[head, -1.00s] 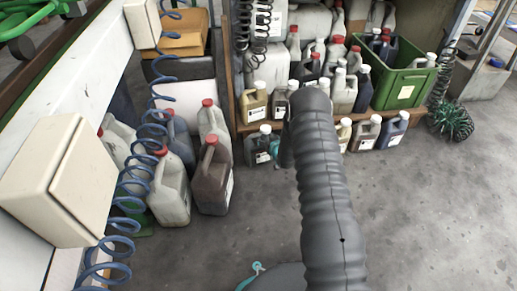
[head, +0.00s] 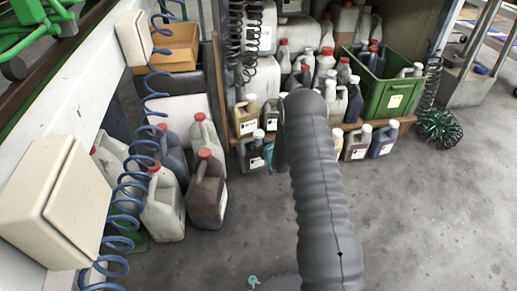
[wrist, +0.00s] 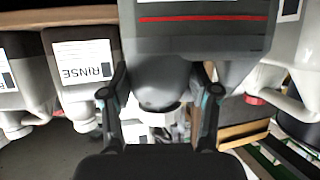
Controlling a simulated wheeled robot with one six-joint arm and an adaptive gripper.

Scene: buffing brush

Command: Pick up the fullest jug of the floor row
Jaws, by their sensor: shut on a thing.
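In the wrist view, which is upside down, my gripper (wrist: 160,98) is shut around the neck of a grey jug (wrist: 200,35) with a thin red line across its body. The head view shows a dark jug (head: 251,155) with a white cap beside a teal part of my gripper; my arm hides most of the gripper. More floor jugs, one grey-brown (head: 356,144) and one blue-grey (head: 383,140), stand right of my arm. Their fill levels cannot be told.
A jug labelled RINSE (wrist: 84,72) stands left of the held one in the wrist view. Jugs crowd the shelf behind, with a green crate (head: 405,95). Larger red-capped jugs (head: 207,190) stand left. The front floor is clear.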

